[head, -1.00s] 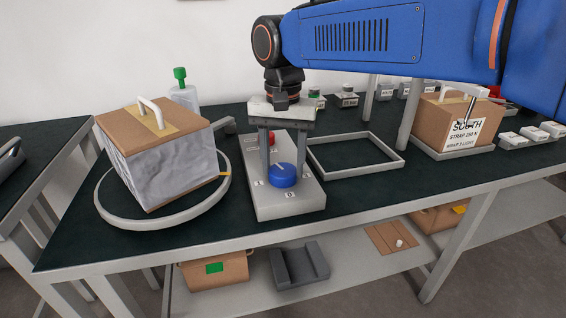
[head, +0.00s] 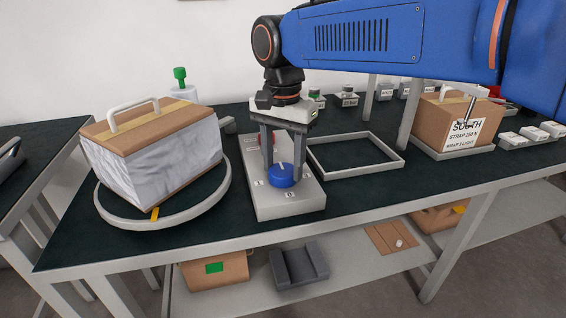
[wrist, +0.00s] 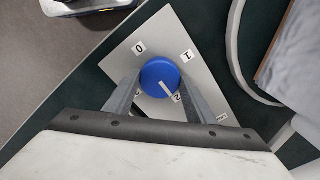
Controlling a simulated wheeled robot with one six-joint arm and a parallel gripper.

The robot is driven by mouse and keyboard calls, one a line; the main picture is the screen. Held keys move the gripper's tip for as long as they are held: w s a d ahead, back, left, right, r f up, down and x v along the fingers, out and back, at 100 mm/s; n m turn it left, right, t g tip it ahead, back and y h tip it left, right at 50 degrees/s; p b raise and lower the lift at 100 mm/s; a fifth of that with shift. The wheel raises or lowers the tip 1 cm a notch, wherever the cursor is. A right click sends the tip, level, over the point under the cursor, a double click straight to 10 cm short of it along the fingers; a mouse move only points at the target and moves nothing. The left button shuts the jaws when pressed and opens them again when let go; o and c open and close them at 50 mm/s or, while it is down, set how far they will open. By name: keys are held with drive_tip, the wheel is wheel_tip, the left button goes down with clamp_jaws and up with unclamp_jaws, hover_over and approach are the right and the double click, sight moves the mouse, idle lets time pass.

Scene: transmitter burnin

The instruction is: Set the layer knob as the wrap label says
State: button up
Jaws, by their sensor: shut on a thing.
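The blue layer knob (head: 281,177) sits on a light grey control panel (head: 262,208). My gripper (head: 282,172) points down and is shut on the knob, with a finger on each side. In the wrist view the knob (wrist: 158,76) has a white pointer line toward the lower right, at a mark that looks like 2, partly hidden. Marks 0 (wrist: 139,48) and 1 (wrist: 187,55) show clear of the fingers. The label (head: 464,135) on the right carton reads SOUTH, STRAP 250 N, and a wrap line ending in LIGHT; its digit is too small to be sure of.
A wrapped carton (head: 140,160) with a white handle stands on a round turntable (head: 180,215) left of the panel. An empty square frame (head: 390,165) lies right of the panel. Posts stand near the labelled carton (head: 430,113).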

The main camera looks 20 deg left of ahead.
sight(283, 169)
drive_tip(key=o, duration=1)
drive_tip(key=shift+o, duration=0.2)
wheel_tip(283, 169, up, 17)
drive_tip(key=shift+r, duration=0.2)
